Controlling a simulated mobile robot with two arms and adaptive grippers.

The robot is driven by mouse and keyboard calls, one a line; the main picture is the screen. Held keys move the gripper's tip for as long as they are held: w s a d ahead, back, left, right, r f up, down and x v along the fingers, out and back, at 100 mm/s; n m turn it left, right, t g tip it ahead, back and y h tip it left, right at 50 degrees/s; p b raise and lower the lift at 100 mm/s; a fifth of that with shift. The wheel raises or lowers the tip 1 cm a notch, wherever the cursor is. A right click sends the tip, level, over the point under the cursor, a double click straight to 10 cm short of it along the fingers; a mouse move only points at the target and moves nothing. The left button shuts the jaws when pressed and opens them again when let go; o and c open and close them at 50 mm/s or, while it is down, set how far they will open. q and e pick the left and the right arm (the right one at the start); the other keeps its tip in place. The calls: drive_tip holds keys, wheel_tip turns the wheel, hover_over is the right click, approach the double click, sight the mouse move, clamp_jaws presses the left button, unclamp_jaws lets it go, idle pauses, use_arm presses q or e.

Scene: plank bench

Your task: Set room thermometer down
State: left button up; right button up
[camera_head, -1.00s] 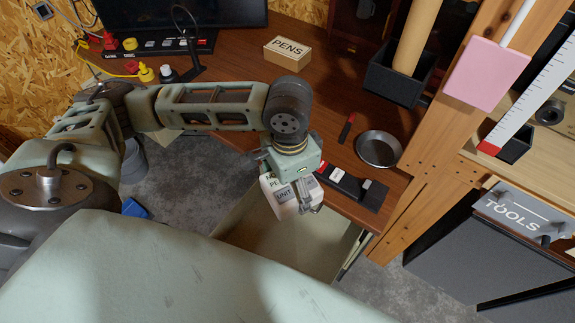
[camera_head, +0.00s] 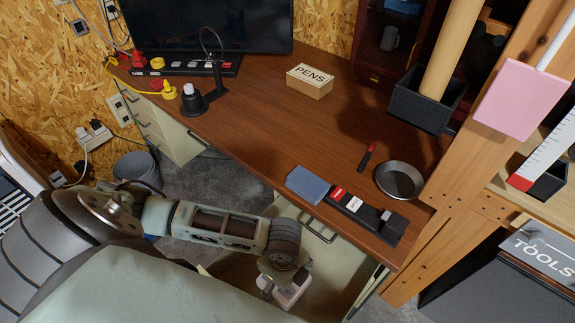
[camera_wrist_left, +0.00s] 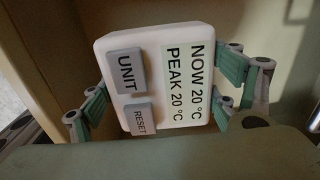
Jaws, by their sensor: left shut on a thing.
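The room thermometer (camera_head: 294,291) is a white box with a display and grey UNIT and RESET buttons. In the left wrist view the thermometer (camera_wrist_left: 128,75) reads NOW 20 °C and PEAK 20 °C. My left gripper (camera_head: 284,288) is shut on it, with fingers on two opposite sides in the wrist view (camera_wrist_left: 165,88). In the head view it is low, over or inside an open cream drawer (camera_head: 335,277) below the desk's front edge. The thermometer's underside is hidden, so I cannot tell whether it touches the drawer. My right gripper is not in view.
Above the drawer, the wooden desk (camera_head: 255,125) holds a blue cloth-like item (camera_head: 307,185), a black strip (camera_head: 367,217), a round metal dish (camera_head: 398,180) and a PENS box (camera_head: 310,81). A wooden post (camera_head: 460,170) stands right. The desk's middle is clear.

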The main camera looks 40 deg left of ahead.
use_arm(q)
wheel_tip(320, 180, down, 6)
drive_tip(key=shift+f+b, duration=0.1)
drive_tip(key=shift+b, duration=0.2)
drive_tip(key=shift+f, duration=0.15)
drive_tip(key=o, duration=1.3)
drive_tip(key=shift+c, duration=0.2)
wheel_tip(320, 180, up, 12)
drive_tip(key=shift+r+p, duration=0.1)
drive_tip(key=shift+p, duration=0.7)
